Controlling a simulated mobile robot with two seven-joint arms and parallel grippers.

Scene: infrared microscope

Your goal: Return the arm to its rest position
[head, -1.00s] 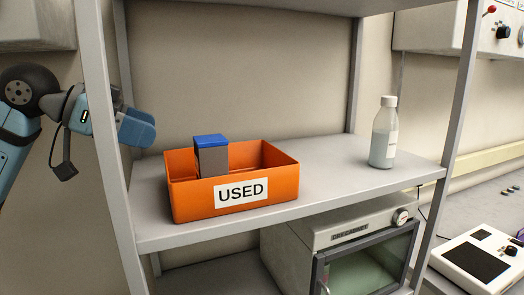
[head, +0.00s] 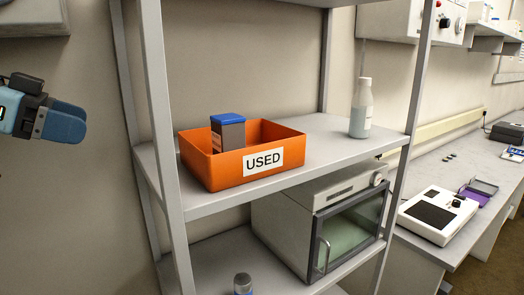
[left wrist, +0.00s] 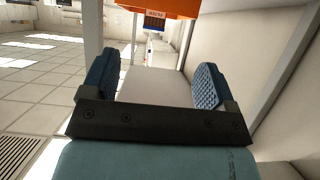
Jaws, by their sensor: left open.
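My left gripper (head: 66,118) is at the left edge of the head view, outside the shelf rack and left of its front post. In the left wrist view its two blue padded fingers (left wrist: 153,88) stand wide apart with nothing between them. My right gripper is in neither view. An orange bin (head: 222,170) labelled USED stands on the middle shelf, and part of it shows at the top of the left wrist view (left wrist: 170,7). A grey box with a blue top (head: 228,133) stands upright in the bin, apart from my gripper.
The grey shelf rack (head: 158,100) stands right of my gripper. A bottle (head: 361,108) is on the middle shelf. An oven with a glass door (head: 345,230) and a small jar (head: 243,284) are below. A bench (head: 440,165) runs along the right. Bare wall is beside my gripper.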

